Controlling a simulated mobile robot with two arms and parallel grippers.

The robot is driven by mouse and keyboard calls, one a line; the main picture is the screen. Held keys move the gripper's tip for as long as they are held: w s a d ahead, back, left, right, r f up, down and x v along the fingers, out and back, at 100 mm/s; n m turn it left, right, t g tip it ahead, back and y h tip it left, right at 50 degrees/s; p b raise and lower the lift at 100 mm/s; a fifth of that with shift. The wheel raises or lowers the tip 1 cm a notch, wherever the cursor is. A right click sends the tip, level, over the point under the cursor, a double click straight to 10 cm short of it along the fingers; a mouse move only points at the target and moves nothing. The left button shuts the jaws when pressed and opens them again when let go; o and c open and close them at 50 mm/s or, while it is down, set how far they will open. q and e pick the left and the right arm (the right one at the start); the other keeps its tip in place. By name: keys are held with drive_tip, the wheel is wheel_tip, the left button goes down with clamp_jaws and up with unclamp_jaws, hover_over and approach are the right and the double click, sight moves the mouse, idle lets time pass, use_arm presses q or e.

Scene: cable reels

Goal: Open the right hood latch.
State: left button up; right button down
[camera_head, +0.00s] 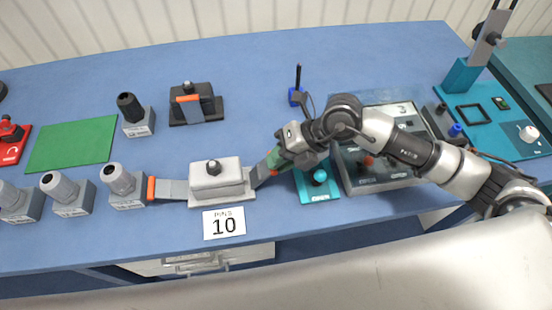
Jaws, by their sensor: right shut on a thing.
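A white hood (215,175) with a black knob on top sits on a grey base on the blue table. Its right latch (260,173) is a dark lever with an orange tip, slanting out to the right from the base. My right gripper (276,157) is at the tip of this latch and shut on it; the fingers hide part of the tip. The left latch (172,190) reaches out to the left of the hood, its orange end near a grey connector. My left gripper is not in view.
A "PINS 10" card (224,223) lies in front of the hood. Several grey connectors (122,180) stand at left, a dark block with an orange-tipped latch (196,104) behind. A teal plate (318,188) and a grey meter box (372,182) lie under my right arm.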

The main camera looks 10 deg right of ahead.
drive_tip(key=c, duration=1.1)
unclamp_jaws()
drive_tip(key=b+v, duration=0.2)
drive_tip(key=v, duration=0.8)
drive_tip(key=shift+d+r, duration=0.25)
drive_tip(key=shift+d, duration=0.05)
drive_tip(key=shift+s+f, duration=0.1)
